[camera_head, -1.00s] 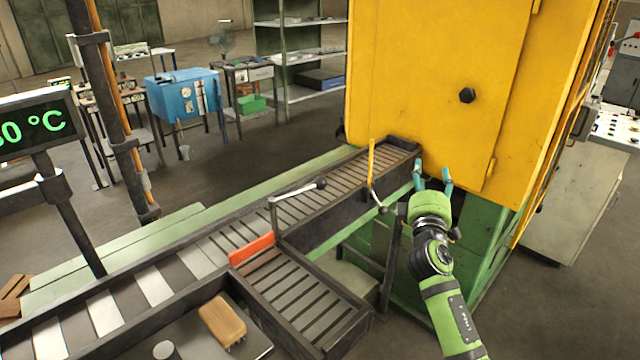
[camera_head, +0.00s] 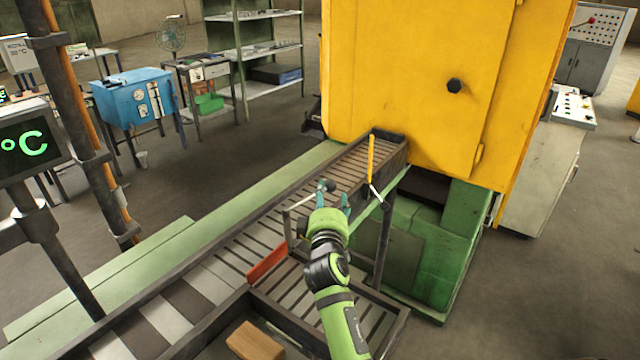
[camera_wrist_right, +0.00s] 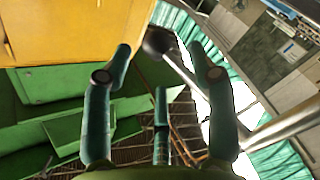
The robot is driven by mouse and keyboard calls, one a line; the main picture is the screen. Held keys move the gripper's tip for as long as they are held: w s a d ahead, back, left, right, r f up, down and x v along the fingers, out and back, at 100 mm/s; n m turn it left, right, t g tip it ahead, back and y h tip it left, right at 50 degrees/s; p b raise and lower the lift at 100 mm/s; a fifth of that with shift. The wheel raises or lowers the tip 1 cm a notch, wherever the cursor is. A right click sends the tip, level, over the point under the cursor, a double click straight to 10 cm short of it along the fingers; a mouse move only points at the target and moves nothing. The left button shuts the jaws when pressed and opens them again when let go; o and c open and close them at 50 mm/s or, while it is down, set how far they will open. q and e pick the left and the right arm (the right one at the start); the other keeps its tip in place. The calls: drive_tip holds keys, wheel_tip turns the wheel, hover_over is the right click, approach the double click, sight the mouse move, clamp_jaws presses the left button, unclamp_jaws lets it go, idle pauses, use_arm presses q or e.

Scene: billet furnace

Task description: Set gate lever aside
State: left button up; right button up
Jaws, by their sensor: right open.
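The gate lever is a thin metal rod (camera_head: 300,203) with a black ball knob (camera_head: 330,186), standing over the conveyor beside the orange-red gate plate (camera_head: 267,263). My right gripper (camera_head: 334,195) is open with its fingertips around the knob end in the head view. In the right wrist view the black knob (camera_wrist_right: 157,40) shows between the two open fingers, with the rod running off to the lower right. I cannot tell whether a finger touches it. My left gripper is not in view.
The roller conveyor (camera_head: 225,258) runs up to the yellow furnace (camera_head: 410,90). A yellow bar (camera_head: 370,158) with a second lever stands near the furnace end. A side chute (camera_head: 300,290) lies below my arm, with a wooden block (camera_head: 255,342) near it.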

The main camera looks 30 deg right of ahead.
sight(330, 190)
drive_tip(key=p+x, duration=0.1)
drive_tip(key=x, duration=0.4)
drive_tip(key=shift+s+d, duration=0.15)
drive_tip(key=shift+s, duration=0.05)
drive_tip(key=shift+w+d, duration=0.2)
drive_tip(key=shift+w, duration=0.3)
clamp_jaws()
